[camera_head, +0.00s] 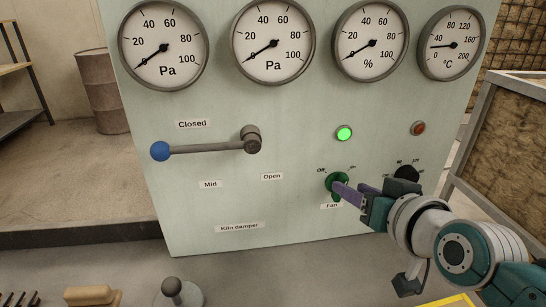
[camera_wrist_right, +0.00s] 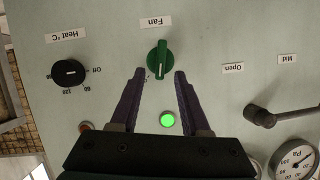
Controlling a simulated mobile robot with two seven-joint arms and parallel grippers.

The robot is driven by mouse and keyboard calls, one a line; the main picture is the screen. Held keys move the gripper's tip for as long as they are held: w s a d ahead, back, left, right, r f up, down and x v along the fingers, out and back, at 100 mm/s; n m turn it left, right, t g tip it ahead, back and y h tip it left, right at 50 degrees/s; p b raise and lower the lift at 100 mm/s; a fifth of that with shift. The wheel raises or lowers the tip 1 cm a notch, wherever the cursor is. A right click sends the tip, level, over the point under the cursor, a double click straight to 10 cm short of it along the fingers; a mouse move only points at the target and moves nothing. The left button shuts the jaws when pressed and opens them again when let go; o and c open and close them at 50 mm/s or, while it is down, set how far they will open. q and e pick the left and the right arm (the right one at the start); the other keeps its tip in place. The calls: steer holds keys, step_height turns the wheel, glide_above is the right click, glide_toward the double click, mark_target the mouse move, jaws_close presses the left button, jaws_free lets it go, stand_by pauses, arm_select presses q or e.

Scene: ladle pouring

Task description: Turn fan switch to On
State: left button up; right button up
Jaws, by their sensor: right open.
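The fan switch (camera_head: 336,182) is a green rotary knob on the pale green panel, above the "Fan" label. Small "Off" and "On" marks sit at its upper left and upper right. In the wrist view, which is upside down, the knob (camera_wrist_right: 159,58) shows its bar nearly vertical, with a white mark at the end towards the lit green lamp. My right gripper (camera_wrist_right: 159,71) is open, with its purple fingertips on either side of the knob's marked end. Contact cannot be told. In the head view my right gripper (camera_head: 341,188) partly covers the knob. My left gripper is not in view.
A green lamp (camera_head: 344,133) is lit above the switch; a red lamp (camera_head: 418,128) looks dark. A black heat knob (camera_head: 406,174) is close to my right wrist. The damper lever (camera_head: 205,149) with a blue ball is at left. Several gauges line the panel top.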

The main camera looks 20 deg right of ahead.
steer(key=shift+x, duration=1.1)
jaws_close()
